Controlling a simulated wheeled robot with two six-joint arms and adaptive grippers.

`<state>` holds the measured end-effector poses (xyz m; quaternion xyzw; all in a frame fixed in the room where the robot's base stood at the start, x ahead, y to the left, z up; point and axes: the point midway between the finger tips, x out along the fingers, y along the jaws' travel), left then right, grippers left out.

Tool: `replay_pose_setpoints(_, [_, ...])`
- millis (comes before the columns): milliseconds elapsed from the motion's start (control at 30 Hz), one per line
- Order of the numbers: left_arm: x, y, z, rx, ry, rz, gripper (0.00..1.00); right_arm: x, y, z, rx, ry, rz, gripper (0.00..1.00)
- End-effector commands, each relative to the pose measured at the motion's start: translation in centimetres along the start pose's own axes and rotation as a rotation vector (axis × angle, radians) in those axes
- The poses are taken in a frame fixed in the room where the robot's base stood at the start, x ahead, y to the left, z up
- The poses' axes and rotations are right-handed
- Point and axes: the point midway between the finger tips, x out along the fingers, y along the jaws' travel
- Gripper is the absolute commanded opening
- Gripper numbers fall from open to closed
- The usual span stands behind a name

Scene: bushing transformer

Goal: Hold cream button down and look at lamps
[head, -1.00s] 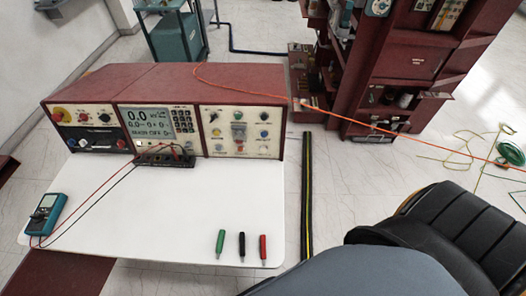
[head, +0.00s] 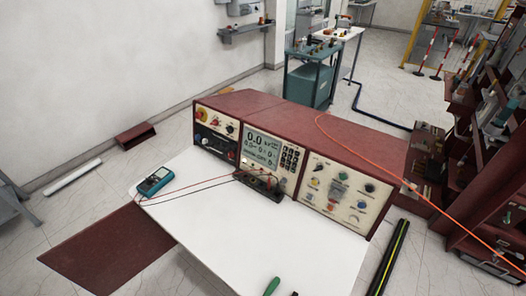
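A dark red control console (head: 262,106) stands at the back of a white worktop (head: 225,235). Its right cream panel (head: 343,196) carries several small round buttons or lamps in different colours and a red-and-grey switch (head: 338,191). A pale, cream-looking round button (head: 353,218) sits low on that panel; the labels are too small to read. I cannot tell which small round parts are lamps or whether any are lit. The middle panel has a lit grey display (head: 263,147) reading 0.0. Neither of my grippers is in view.
A teal multimeter (head: 154,183) lies at the worktop's left, with red and black leads to a dark terminal block (head: 260,186). A green probe (head: 271,286) lies at the front. An orange cable (head: 375,157) crosses at right near red shelving (head: 490,150). A teal cart (head: 310,78) stands behind.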

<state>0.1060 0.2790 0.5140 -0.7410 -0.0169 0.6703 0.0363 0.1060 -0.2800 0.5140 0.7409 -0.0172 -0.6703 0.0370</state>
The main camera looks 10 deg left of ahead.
Motion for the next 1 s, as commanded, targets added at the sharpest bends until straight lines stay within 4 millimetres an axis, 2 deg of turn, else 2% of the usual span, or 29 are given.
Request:
replay_pose_setpoints(33, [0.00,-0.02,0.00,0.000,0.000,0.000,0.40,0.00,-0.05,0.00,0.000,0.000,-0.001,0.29])
replay_pose_setpoints(200, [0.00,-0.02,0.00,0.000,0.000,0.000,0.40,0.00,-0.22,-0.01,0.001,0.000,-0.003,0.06])
replay_pose_setpoints(267, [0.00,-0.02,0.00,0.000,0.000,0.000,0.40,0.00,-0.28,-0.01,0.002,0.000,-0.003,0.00])
replay_pose_setpoints(1000, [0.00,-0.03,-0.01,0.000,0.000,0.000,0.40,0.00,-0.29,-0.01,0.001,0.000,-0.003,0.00])
